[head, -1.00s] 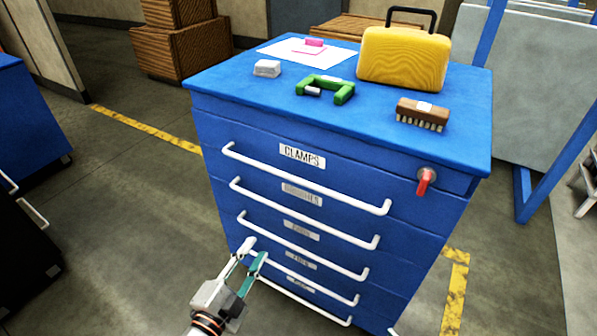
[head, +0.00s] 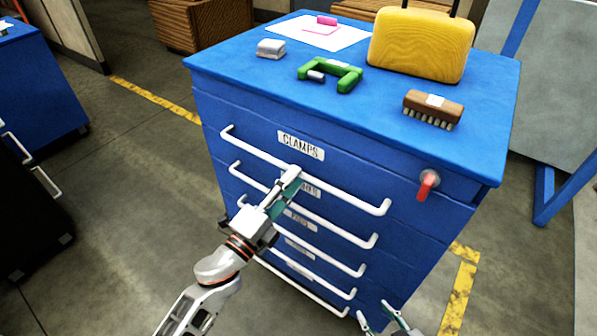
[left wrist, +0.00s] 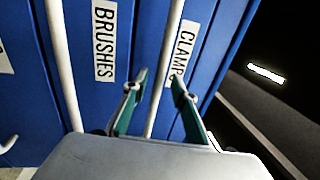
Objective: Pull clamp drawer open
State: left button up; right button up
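The blue cabinet (head: 330,95) has several stacked drawers with white bar handles. The top drawer front, with the CLAMPS label (head: 301,146), is flush with the cabinet. Its white handle (head: 345,186) runs below the label. My left gripper (head: 291,172) is at the middle of this handle. In the left wrist view, its green fingertips (left wrist: 160,84) are apart, and the CLAMPS handle (left wrist: 170,50) passes between them; contact cannot be told. The BRUSHES label (left wrist: 104,45) lies to their left. My right gripper (head: 376,312) shows at the bottom edge, its fingertips apart and empty.
A red key or latch (head: 427,184) sticks out at the cabinet's upper right. On top are a green clamp (head: 345,78), a brush (head: 433,106), a yellow case (head: 420,45), a grey block (head: 271,48) and paper (head: 345,38).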

pick_arm(q)
jog(key=shift+x, duration=1.5)
grip_shut()
jog(key=shift+s+f, duration=0.1)
